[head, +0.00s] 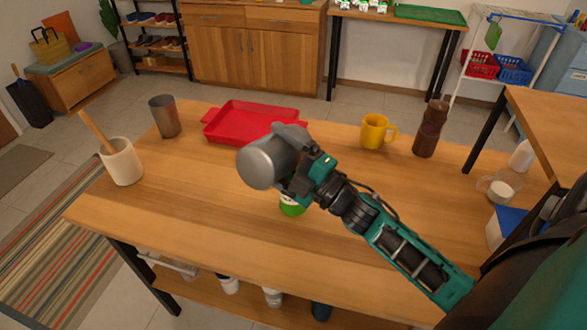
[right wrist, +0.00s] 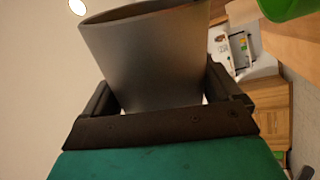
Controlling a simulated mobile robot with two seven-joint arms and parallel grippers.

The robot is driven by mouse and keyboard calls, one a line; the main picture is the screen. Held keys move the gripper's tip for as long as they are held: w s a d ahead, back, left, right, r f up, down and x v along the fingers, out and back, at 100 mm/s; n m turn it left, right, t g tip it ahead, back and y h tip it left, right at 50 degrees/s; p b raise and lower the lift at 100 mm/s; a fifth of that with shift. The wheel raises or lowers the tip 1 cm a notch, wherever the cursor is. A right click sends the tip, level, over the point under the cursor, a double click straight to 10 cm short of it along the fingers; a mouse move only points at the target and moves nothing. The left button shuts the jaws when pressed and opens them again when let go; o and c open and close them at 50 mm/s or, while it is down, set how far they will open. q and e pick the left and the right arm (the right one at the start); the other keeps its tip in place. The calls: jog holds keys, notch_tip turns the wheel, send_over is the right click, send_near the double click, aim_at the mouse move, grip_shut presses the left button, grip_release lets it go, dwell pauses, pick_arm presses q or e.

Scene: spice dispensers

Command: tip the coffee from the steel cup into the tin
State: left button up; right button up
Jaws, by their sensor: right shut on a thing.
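The steel cup (head: 262,163) is held by my right gripper (head: 296,163) above the middle of the table, tipped well over on its side. In the head view its round closed end seems to face the camera, so its mouth and any coffee are hidden. In the right wrist view the cup (right wrist: 155,60) stands between both fingers, its rim at the top. A green and white container (head: 292,206), probably the tin, stands on the table below the gripper, its top hidden by the gripper. A green thing (right wrist: 290,8) is at the wrist view's top right. My left gripper is out of view.
A red tray (head: 225,132) lies behind the cup. A grey tumbler (head: 165,117) and a cream pot with a wooden stick (head: 122,163) stand left. A yellow mug (head: 375,132) and brown mill (head: 430,130) stand back right. The front left tabletop (head: 190,205) is clear.

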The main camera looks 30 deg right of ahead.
jog(key=shift+w+d+r+m+h, duration=0.2)
jog(key=shift+d+r+m+h, duration=0.15)
jog(key=shift+m, duration=0.6)
jog(key=shift+w+d+r+m+h, duration=0.25)
jog(key=shift+d+m+h, duration=0.15)
jog(key=shift+m, duration=0.55)
dwell(0.6)
jog(key=shift+s+y, duration=0.1)
jog(key=shift+y, duration=0.15)
